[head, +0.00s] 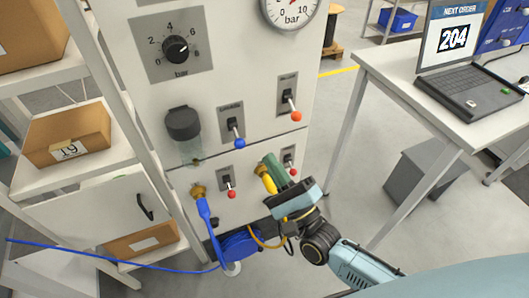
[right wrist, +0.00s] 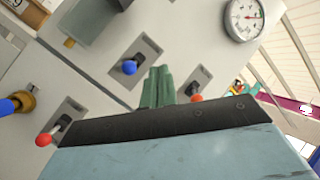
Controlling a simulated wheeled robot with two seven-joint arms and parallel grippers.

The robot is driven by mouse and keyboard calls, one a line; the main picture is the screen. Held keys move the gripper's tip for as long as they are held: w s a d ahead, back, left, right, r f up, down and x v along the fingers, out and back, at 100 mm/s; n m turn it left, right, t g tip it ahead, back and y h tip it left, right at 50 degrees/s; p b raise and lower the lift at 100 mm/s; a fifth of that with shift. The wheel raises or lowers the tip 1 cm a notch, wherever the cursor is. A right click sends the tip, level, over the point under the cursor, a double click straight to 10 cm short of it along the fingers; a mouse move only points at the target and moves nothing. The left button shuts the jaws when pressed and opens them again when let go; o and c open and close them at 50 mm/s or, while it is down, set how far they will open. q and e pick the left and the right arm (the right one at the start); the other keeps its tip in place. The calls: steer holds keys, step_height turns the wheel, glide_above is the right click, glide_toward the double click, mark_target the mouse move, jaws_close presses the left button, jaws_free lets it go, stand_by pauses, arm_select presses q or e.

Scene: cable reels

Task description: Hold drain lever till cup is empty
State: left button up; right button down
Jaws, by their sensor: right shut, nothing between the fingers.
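The cup is a clear bowl (head: 190,150) under a dark cap (head: 184,122) on the panel's left; I cannot tell its liquid level. A blue-tipped lever (head: 239,142) is right of it and also shows in the right wrist view (right wrist: 130,67). An orange-tipped lever (head: 296,116) is at upper right. Red-tipped levers are at lower left (head: 231,194) and lower right (head: 291,171). Nothing labels the drain lever legibly. My right gripper (head: 273,166) is shut and empty, in front of the lower right lever's area; its green fingers (right wrist: 158,88) point at the panel. My left gripper is out of view.
A yellow fitting (head: 267,181) is close beside the right gripper's fingers. A blue hose (head: 207,222) hangs from a brass fitting at left. A pressure dial (head: 177,50) and gauge (head: 291,7) are above. A laptop table (head: 430,113) stands at right.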

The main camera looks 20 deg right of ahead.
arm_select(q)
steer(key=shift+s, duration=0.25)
arm_select(e)
steer(key=shift+s+d+f, duration=0.15)
steer(key=shift+s+d, duration=0.1)
steer(key=shift+s, duration=0.4)
steer(key=shift+s+d+f, duration=0.1)
steer(key=shift+s+d, duration=0.15)
steer(key=shift+s, duration=0.35)
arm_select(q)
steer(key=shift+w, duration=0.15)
arm_select(e)
steer(key=shift+w, duration=0.1)
